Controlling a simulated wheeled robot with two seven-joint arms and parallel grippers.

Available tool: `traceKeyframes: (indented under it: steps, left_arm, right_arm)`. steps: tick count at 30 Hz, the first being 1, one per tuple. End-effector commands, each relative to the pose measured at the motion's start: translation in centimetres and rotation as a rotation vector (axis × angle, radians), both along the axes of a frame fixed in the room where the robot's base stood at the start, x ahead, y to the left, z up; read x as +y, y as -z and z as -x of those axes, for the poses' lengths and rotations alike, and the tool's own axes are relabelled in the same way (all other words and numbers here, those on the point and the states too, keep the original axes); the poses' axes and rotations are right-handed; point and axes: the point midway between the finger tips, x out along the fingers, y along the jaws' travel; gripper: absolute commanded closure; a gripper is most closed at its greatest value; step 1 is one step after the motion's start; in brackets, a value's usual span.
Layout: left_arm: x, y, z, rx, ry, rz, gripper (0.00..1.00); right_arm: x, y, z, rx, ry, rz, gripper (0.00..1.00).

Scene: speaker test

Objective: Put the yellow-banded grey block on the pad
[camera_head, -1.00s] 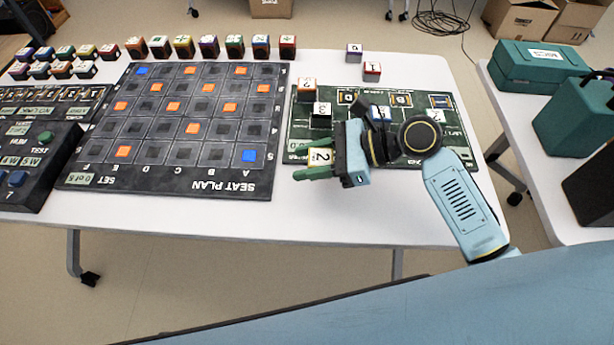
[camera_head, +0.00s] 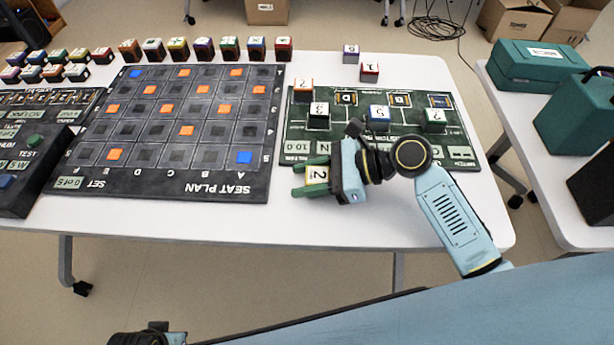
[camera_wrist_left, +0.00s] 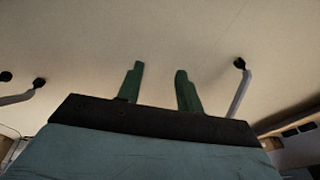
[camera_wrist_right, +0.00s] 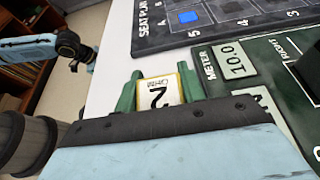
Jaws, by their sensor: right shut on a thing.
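My right gripper (camera_head: 312,177) is shut on a block (camera_head: 317,175) with a white numbered top and yellow edges. In the right wrist view the same block (camera_wrist_right: 160,92) sits between the two green fingers (camera_wrist_right: 160,94). The block is at the front-left edge of the dark green board (camera_head: 345,148); I cannot tell whether it touches anything below. Small framed pads (camera_head: 400,100) lie at the board's back; I cannot tell which is the pad meant. My left gripper (camera_wrist_left: 160,88) is open and empty above the floor in the left wrist view.
Other numbered blocks, orange (camera_head: 303,90), black (camera_head: 319,114), blue (camera_head: 379,117) and green (camera_head: 434,119), stand on the green board. Purple (camera_head: 351,53) and red (camera_head: 369,71) ones stand behind it. The seat plan board (camera_head: 170,187) lies left. The table front is clear.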

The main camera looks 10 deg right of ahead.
Motion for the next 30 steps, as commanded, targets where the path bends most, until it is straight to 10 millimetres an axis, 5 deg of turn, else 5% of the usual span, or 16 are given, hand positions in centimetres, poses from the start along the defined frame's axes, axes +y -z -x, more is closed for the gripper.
traceKeyframes:
  steps: [5, 6, 8, 19, 30]
  left_arm:
    - [0.2, 0.3, 0.2, 0.003, -0.001, -0.001, 0.64]
    - [0.2, 0.4, 0.2, 0.004, 0.000, -0.003, 0.64]
    - [0.2, 0.4, 0.2, 0.004, 0.000, -0.003, 0.64]
    - [0.2, 0.6, 0.2, 0.007, 0.000, -0.003, 0.64]
    - [2.3, 3.9, 2.3, 0.031, -0.001, -0.024, 0.64]
  right_arm:
    - [0.0, 0.3, 0.0, 0.001, -0.001, 0.000, 0.84]
    - [0.0, 0.3, 0.0, 0.000, -0.001, 0.000, 0.56]
    - [0.0, 0.3, 0.0, 0.000, -0.001, 0.000, 0.51]
    - [0.0, -0.1, 0.0, -0.002, 0.000, 0.000, 0.51]
    - [-6.1, -2.8, 1.7, 0.002, 0.001, 0.004, 0.51]
